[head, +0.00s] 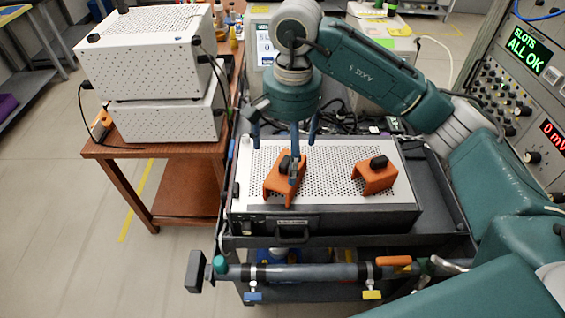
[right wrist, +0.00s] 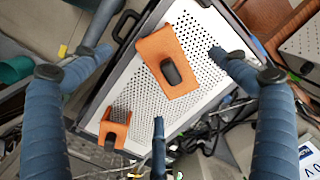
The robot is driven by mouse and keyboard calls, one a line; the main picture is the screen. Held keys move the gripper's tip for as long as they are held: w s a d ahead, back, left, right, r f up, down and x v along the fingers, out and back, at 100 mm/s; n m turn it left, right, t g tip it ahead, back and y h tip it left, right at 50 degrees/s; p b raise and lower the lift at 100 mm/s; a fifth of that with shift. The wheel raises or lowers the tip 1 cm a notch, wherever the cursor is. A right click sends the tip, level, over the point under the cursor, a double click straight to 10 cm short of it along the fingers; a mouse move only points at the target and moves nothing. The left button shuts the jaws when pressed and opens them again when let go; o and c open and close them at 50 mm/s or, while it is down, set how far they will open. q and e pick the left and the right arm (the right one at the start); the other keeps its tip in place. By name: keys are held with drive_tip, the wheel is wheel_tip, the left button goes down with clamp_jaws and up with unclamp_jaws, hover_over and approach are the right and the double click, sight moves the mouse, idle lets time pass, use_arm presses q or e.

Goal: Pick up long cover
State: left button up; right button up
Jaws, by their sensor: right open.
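The longer orange cover (head: 272,184), with a black knob on top, lies on the perforated white top of a flat instrument. It also shows at the middle of the right wrist view (right wrist: 158,48). A shorter orange cover (head: 375,180) with a black knob lies to its right, and it is at the lower left of the right wrist view (right wrist: 115,131). My right gripper (head: 287,150) points down over the longer cover, its blue fingers spread around the knob. The fingers (right wrist: 163,75) are apart, with nothing held between them. One finger hides part of the cover. My left gripper is not in view.
The instrument (head: 330,222) sits on a dark cart with a front bar (head: 310,273). Two white perforated boxes (head: 150,55) are stacked on a brown table at the left. A panel with lit displays (head: 525,50) stands at the right. Cables lie behind the instrument.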

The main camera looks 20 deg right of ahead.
sight(286, 173)
drive_tip(key=shift+w+d+f+h+p, duration=0.2)
drive_tip(key=shift+w+d+f, duration=0.1)
drive_tip(key=shift+w+f, duration=0.25)
drive_tip(key=shift+w+d+f+h+p, duration=0.15)
drive_tip(key=shift+w+d+f, duration=0.15)
drive_tip(key=shift+w+f, duration=0.15)
drive_tip(key=shift+s+f+p, duration=0.2)
drive_tip(key=shift+f+p, duration=0.2)
drive_tip(key=shift+f, duration=0.75)
drive_tip(key=shift+s+f, duration=0.25)
drive_tip(key=shift+f+p, duration=0.6)
wheel_tip(286, 173, down, 4)
drive_tip(key=shift+w+d+r+p, duration=0.1)
drive_tip(key=shift+w+d+p, duration=0.05)
drive_tip(key=shift+p, duration=0.85)
drive_tip(key=shift+f, duration=0.4)
drive_tip(key=c, duration=0.9)
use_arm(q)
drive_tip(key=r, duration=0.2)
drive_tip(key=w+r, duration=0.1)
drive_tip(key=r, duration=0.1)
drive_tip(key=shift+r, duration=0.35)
use_arm(e)
drive_tip(key=c, duration=0.5)
